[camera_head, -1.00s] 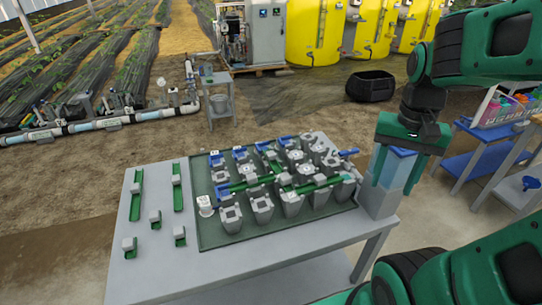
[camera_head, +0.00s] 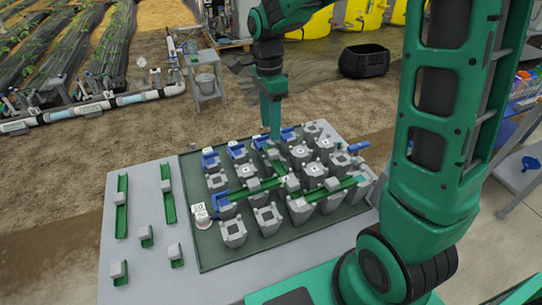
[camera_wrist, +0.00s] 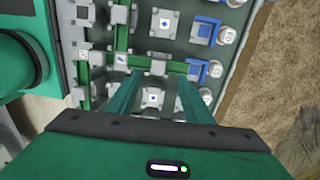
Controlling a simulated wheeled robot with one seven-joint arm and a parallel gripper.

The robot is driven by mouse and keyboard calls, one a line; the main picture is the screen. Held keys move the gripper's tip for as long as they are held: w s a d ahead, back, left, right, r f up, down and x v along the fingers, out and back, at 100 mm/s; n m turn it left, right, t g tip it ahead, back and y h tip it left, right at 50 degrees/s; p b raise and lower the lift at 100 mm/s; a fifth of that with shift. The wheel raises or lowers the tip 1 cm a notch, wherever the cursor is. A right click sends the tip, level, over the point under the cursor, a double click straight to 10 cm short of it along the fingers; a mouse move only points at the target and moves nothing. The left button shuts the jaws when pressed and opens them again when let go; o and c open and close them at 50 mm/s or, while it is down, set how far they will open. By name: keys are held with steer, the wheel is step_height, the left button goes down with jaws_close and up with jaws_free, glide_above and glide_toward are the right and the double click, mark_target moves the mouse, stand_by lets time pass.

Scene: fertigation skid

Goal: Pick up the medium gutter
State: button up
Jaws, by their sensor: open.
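Green gutters with grey blocks lie in two places. On the left of the table, two longer ones (camera_head: 121,215) (camera_head: 169,205) and several short ones (camera_head: 146,240) lie apart; I cannot tell for sure which is the medium one. Other green gutters (camera_head: 250,188) (camera_head: 338,187) rest among grey posts on the dark green board (camera_head: 215,258). My gripper (camera_head: 273,132) is open, pointing down over the board's back part. In the wrist view, my gripper's fingers (camera_wrist: 158,88) are spread and empty above a grey post, near a green gutter (camera_wrist: 122,42).
Grey posts and blue pieces (camera_head: 210,160) crowd the board. The bare grey tabletop (camera_head: 145,200) has room between the left gutters.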

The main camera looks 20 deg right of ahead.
mark_target(273, 151)
steer(key=shift+s+d+f, duration=0.1)
steer(key=shift+s+f, duration=0.05)
steer(key=shift+f, duration=1.25)
steer(key=shift+s+d+f, duration=0.1)
steer(key=shift+s+f, duration=0.05)
steer(key=shift+f, duration=1.3)
steer(key=shift+s+f, duration=0.15)
steer(key=shift+f, duration=1.25)
steer(key=c, duration=1.2)
